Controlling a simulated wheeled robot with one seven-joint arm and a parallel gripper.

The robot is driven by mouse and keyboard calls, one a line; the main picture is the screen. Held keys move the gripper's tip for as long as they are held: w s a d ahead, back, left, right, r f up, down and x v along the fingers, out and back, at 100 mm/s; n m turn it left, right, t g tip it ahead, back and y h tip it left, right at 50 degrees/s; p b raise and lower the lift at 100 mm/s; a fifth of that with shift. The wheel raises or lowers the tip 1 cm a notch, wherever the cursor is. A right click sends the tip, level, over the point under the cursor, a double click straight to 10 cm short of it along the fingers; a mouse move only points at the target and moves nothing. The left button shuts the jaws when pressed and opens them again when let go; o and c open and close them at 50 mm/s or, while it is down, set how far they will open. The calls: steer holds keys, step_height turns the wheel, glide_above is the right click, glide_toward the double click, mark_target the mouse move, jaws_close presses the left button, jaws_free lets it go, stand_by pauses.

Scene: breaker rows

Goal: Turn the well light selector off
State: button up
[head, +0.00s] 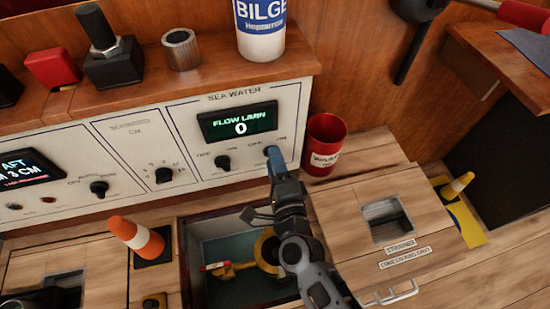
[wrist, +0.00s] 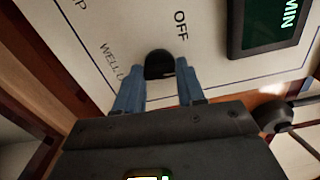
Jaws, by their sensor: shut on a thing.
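The well light selector (wrist: 159,64) is a small black knob on the white panel, between an OFF label and a partly covered label starting WELL in the wrist view. My gripper (wrist: 160,88) has its blue fingers on either side of the knob and is shut on it. Which way the knob points is hard to tell. In the head view my gripper (head: 273,158) is at the right end of the SEA WATER panel (head: 190,108) and hides the knob. The display (head: 238,122) there reads FLOW L/MIN 0.
Another black knob (head: 223,162) is just left of my gripper. A red cup (head: 323,143) stands close on the right. Below is an open hatch (head: 225,250) with a yellow device inside. An orange cone (head: 137,238) stands left of it.

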steer(key=shift+n+p, duration=2.2)
steer(key=shift+n, duration=2.4)
steer(key=o, duration=1)
steer(key=shift+o, duration=0.2)
steer(key=shift+s, duration=0.1)
steer(key=v, duration=0.7)
steer(key=shift+s, duration=0.35)
steer(key=shift+d, duration=0.15)
